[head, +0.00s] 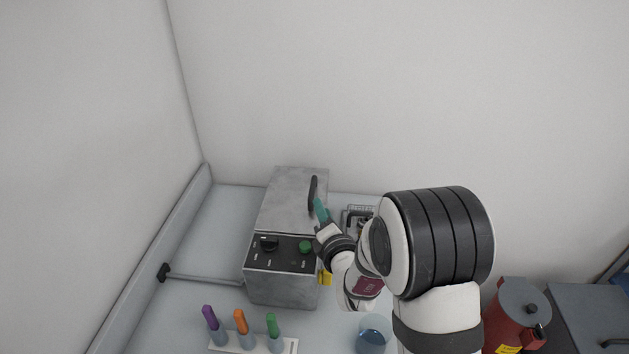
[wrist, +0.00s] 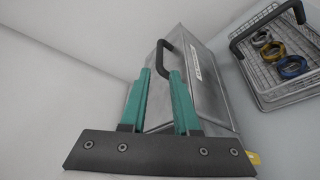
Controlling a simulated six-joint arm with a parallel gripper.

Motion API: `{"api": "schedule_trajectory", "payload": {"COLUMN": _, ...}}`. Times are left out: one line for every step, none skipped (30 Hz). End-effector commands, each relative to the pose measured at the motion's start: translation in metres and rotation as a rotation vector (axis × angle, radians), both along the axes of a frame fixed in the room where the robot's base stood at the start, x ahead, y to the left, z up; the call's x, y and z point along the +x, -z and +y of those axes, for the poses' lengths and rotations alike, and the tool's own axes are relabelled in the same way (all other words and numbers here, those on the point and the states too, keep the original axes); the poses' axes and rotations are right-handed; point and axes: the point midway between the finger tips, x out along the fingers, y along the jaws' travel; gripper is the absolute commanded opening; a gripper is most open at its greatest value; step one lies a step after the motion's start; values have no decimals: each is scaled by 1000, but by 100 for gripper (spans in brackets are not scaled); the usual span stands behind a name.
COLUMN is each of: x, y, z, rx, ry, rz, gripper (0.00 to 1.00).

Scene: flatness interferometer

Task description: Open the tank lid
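The tank (head: 280,288) is a grey metal box with a black knob and a green knob on its front panel. Its lid (head: 284,205) lies shut on top; the lid also shows in the wrist view (wrist: 208,92). A black bar handle (head: 313,190) stands along the lid's right side. In the wrist view the handle (wrist: 164,50) rises between and just past the fingertips. My gripper (head: 320,207) has teal fingers at the handle's near end. In the wrist view the fingers (wrist: 160,72) are apart with nothing clamped. I cannot tell whether they touch the handle.
A wire basket (wrist: 283,88) with several coloured rings stands right of the tank. In front are a rack (head: 246,344) of coloured-handled tools and a beaker (head: 374,335). A red container (head: 513,318) stands far right. A rail (head: 205,279) runs left of the tank.

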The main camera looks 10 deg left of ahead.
Motion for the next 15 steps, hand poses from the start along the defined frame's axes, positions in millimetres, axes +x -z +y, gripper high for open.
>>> {"api": "schedule_trajectory", "payload": {"x": 13, "y": 3, "z": 4, "rx": 0, "ry": -1, "rz": -1, "gripper": 30}}
{"api": "schedule_trajectory", "payload": {"x": 20, "y": 5, "z": 6, "rx": 1, "ry": 1, "rz": 0, "gripper": 30}}
{"api": "schedule_trajectory", "payload": {"x": 29, "y": 7, "z": 9, "rx": 2, "ry": 1, "rz": 0, "gripper": 30}}
{"api": "schedule_trajectory", "payload": {"x": 36, "y": 8, "z": 11, "rx": 2, "ry": 1, "rz": 0, "gripper": 30}}
{"api": "schedule_trajectory", "payload": {"x": 42, "y": 10, "z": 13, "rx": 2, "ry": 0, "rz": 1, "gripper": 30}}
{"api": "schedule_trajectory", "payload": {"x": 50, "y": 12, "z": 16, "rx": 1, "ry": 1, "rz": 1, "gripper": 30}}
{"api": "schedule_trajectory", "payload": {"x": 56, "y": 13, "z": 18, "rx": 2, "ry": 1, "rz": 0, "gripper": 30}}
{"api": "schedule_trajectory", "payload": {"x": 62, "y": 15, "z": 19, "rx": 2, "ry": 2, "rz": 1, "gripper": 30}}
{"api": "schedule_trajectory", "payload": {"x": 70, "y": 16, "z": 22, "rx": 3, "ry": 1, "rz": 0, "gripper": 30}}
{"api": "schedule_trajectory", "payload": {"x": 75, "y": 18, "z": 24, "rx": 3, "ry": 1, "rz": 2, "gripper": 30}}
{"api": "schedule_trajectory", "payload": {"x": 80, "y": 18, "z": 25, "rx": 3, "ry": 1, "rz": 0, "gripper": 30}}
{"api": "schedule_trajectory", "payload": {"x": 87, "y": 20, "z": 27, "rx": 2, "ry": 1, "rz": 2, "gripper": 30}}
{"api": "schedule_trajectory", "payload": {"x": 91, "y": 21, "z": 29, "rx": 3, "ry": 1, "rz": 0, "gripper": 30}}
{"api": "schedule_trajectory", "payload": {"x": 95, "y": 22, "z": 30, "rx": 2, "ry": 1, "rz": 2, "gripper": 30}}
{"api": "schedule_trajectory", "payload": {"x": 100, "y": 23, "z": 32, "rx": 2, "ry": 2, "rz": 1, "gripper": 30}}
